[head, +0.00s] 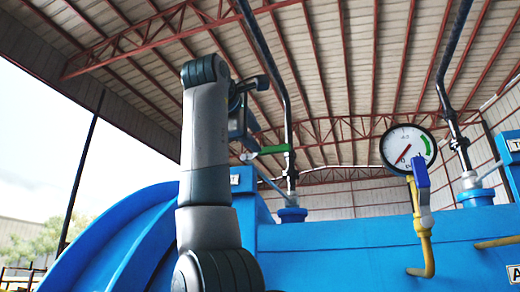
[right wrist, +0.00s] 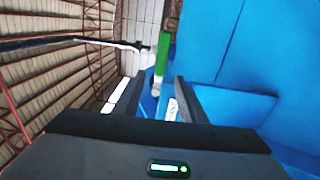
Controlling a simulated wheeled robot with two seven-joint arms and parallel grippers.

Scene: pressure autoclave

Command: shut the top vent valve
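The vent valve with a green lever handle (head: 275,149) sits on a vertical pipe (head: 290,175) rising from the top of the blue vessel. The lever lies roughly level, across the pipe. In the right wrist view the green handle (right wrist: 162,54) stands just beyond the fingertips, in line with the gap between them. My right gripper (right wrist: 157,84) is open, with nothing between its fingers. In the head view it is partly hidden behind my raised right arm, close to the lever's left end. My left gripper is not in view.
The blue vessel (head: 350,250) fills the lower view. A pressure gauge (head: 408,149) with a blue-handled valve (head: 421,173) on a yellow pipe stands to the right. Another vertical pipe (head: 459,140) rises at far right. Open air lies above the vessel, under the roof.

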